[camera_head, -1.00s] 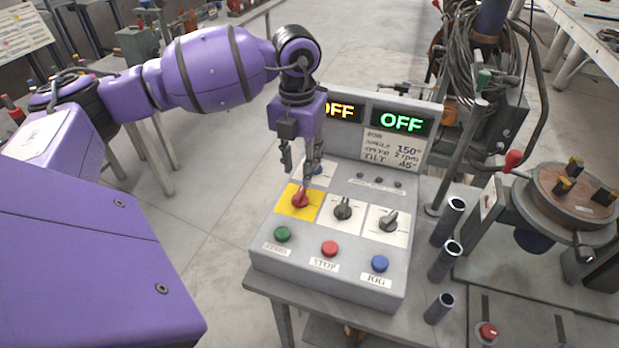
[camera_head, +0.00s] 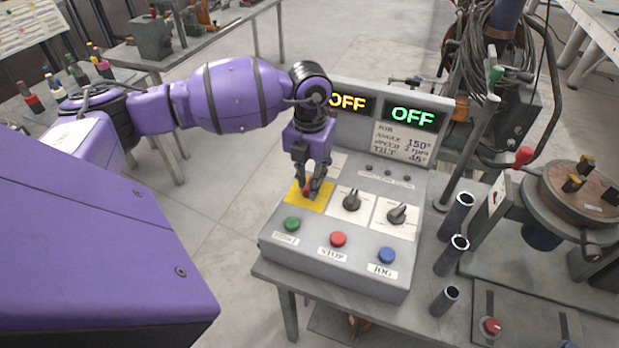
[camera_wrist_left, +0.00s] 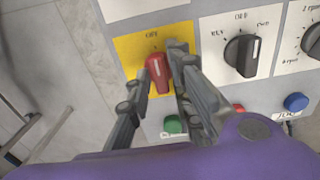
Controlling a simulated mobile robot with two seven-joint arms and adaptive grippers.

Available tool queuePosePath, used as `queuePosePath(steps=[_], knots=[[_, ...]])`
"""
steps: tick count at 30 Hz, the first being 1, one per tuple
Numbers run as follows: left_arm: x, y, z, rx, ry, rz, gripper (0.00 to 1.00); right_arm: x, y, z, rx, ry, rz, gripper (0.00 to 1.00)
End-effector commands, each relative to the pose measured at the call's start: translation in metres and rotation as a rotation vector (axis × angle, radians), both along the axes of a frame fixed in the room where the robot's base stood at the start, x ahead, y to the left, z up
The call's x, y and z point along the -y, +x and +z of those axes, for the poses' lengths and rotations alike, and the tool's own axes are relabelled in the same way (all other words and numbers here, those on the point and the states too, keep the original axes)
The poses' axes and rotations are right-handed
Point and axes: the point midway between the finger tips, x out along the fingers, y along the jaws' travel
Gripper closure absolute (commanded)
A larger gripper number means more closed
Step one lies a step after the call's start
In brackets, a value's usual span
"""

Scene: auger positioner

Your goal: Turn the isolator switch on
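The isolator switch is a red knob (camera_wrist_left: 157,72) on a yellow plate (camera_wrist_left: 127,50) of the grey control box. In the left wrist view its handle points up toward the OFF label. My left gripper (camera_head: 316,188) points down at the switch, with one finger on each side of the knob. The right-hand finger is very close to the knob or touching it; a gap shows at the left-hand finger. In the head view the fingers partly hide the red knob (camera_head: 306,188). My right gripper is in neither view.
Two black selector knobs (camera_head: 351,200) (camera_head: 397,214) sit right of the switch. Green (camera_head: 292,223), red (camera_head: 338,239) and blue (camera_head: 386,255) buttons line the front. Both displays (camera_head: 412,115) read OFF. Metal tubes (camera_head: 458,213) stand right of the box.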

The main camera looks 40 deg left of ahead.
Motion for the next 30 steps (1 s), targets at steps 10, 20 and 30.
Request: queuePosePath(steps=[10, 20, 30], knots=[[0.0, 0.0, 0.0, 0.0, 0.0, -0.003, 1.0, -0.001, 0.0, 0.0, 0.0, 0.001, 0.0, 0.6], [-0.001, 0.0, -0.001, -0.002, 0.001, -0.112, 1.0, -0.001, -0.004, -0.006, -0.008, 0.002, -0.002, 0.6], [-0.001, 0.0, -0.003, -0.004, 0.0, -0.403, 1.0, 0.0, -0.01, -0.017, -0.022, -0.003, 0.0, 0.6]])
